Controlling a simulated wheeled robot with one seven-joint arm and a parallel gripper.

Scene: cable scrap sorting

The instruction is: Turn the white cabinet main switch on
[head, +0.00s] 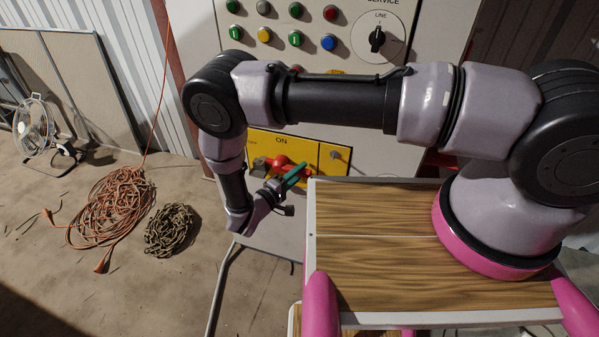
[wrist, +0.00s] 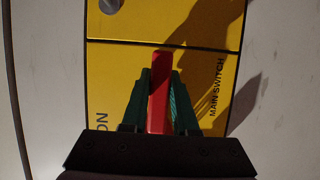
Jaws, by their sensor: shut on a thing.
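The white cabinet (head: 232,75) stands ahead of me, with a yellow main switch plate (head: 318,160) low on its front. The plate reads ON at its top edge in the head view. A red switch handle (head: 281,162) sits on the plate; in the wrist view the red handle (wrist: 159,95) lies between my green fingers. My gripper (wrist: 160,100) is shut on it. The handle lies roughly sideways across the plate, not pointing up at the ON label. Its pivot is partly hidden.
Several coloured buttons (head: 294,39) and a black LINE selector knob (head: 377,39) sit higher on the cabinet. A wood-topped surface (head: 380,270) is close below my arm. An orange cable heap (head: 110,205), a chain pile (head: 171,229) and a fan (head: 35,125) lie at left.

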